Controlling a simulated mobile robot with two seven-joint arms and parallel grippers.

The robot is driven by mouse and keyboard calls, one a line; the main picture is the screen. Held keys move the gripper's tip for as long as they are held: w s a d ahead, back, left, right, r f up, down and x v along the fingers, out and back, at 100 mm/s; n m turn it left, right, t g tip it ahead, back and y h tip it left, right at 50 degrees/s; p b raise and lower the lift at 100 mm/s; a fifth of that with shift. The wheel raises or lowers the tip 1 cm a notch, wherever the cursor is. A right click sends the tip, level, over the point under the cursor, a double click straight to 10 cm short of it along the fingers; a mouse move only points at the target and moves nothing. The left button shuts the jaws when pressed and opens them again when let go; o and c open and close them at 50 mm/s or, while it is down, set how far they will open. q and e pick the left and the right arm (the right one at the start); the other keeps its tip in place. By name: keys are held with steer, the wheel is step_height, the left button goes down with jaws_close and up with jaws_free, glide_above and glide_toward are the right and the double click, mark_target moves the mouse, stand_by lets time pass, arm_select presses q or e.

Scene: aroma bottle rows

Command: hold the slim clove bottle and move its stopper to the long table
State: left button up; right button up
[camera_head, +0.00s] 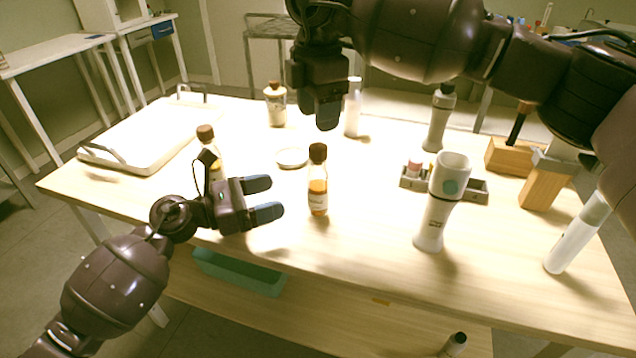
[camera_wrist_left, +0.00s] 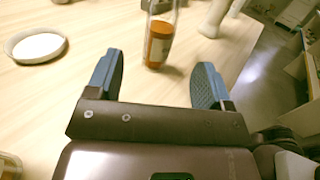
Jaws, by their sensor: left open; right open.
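A slim bottle of amber liquid with a dark brown stopper (camera_head: 318,152) stands upright on the long table (camera_head: 375,265); it looks like the clove bottle (camera_head: 318,199), but its label is too small to read. My left gripper (camera_head: 264,198) is open and empty, left of this bottle with its fingers pointing toward it. In the left wrist view the bottle's lower body (camera_wrist_left: 158,45) stands just beyond and between the open fingers, untouched; its stopper is out of frame. My right gripper (camera_head: 326,116) is above and behind the bottle, pointing down, open, nothing seen in it.
Similar stoppered bottles stand behind my left gripper (camera_head: 216,168) and farther back (camera_head: 276,105). A white round dish (camera_head: 291,158) lies behind the amber bottle. A white tray (camera_head: 150,143) is at left. A grey-white device (camera_head: 432,215), a small rack (camera_head: 473,190) and wooden blocks (camera_head: 545,182) stand at right.

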mark_target(318, 184)
arm_select(q)
steer(key=x, duration=1)
steer(key=shift+s+d, duration=0.1)
steer(key=shift+s, duration=0.05)
arm_select(e)
steer(key=shift+s, duration=0.1)
arm_select(q)
steer(key=shift+c, duration=0.4)
